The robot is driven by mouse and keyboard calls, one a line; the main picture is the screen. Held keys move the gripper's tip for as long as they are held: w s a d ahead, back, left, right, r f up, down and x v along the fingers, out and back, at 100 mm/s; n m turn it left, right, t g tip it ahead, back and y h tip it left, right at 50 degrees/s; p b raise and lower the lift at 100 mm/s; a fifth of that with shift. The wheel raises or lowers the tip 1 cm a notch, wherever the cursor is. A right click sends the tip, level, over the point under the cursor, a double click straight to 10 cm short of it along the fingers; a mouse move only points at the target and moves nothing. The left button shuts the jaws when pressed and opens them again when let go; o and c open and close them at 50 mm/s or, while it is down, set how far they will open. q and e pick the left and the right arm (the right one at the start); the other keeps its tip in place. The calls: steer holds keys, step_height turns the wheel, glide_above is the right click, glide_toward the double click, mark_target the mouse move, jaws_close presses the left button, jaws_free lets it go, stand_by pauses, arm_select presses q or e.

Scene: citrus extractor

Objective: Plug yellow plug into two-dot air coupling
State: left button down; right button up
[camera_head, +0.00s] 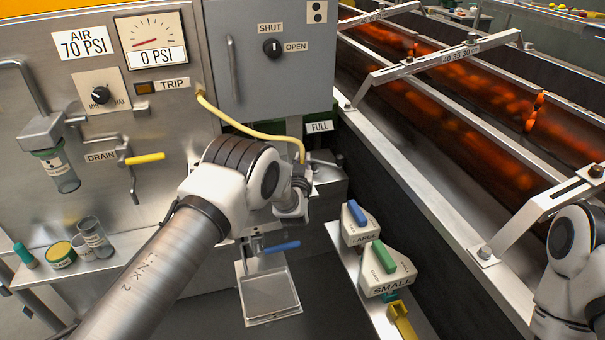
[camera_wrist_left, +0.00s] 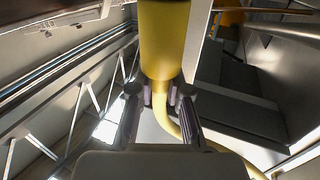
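The yellow hose (camera_head: 262,136) comes out of the steel panel below the TRIP label and arcs right and down to my left gripper (camera_head: 297,200). In the left wrist view the thick yellow plug (camera_wrist_left: 165,42) stands between the fingers of my left gripper (camera_wrist_left: 160,98), which look shut on its lower part. The hose (camera_wrist_left: 183,128) bends away below it. A two-dot label (camera_head: 317,12) is at the top right of the grey box. I cannot make out the coupling itself. Of my right arm only a link shows at the lower right; its gripper is out of view.
The grey box (camera_head: 270,75) with a SHUT/OPEN knob stands behind the gripper. A FULL label (camera_head: 319,127) is close by. Blue-handled LARGE (camera_head: 362,229) and green-handled SMALL (camera_head: 388,273) blocks stand lower right. A steel rail (camera_head: 435,190) runs along the orange rollers.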

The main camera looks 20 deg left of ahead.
arm_select(q)
step_height(320, 180, up, 10)
steer(key=shift+p, duration=0.7)
step_height(320, 180, up, 6)
steer(key=p, duration=0.3)
steer(key=shift+f, duration=0.25)
stand_by(0.4)
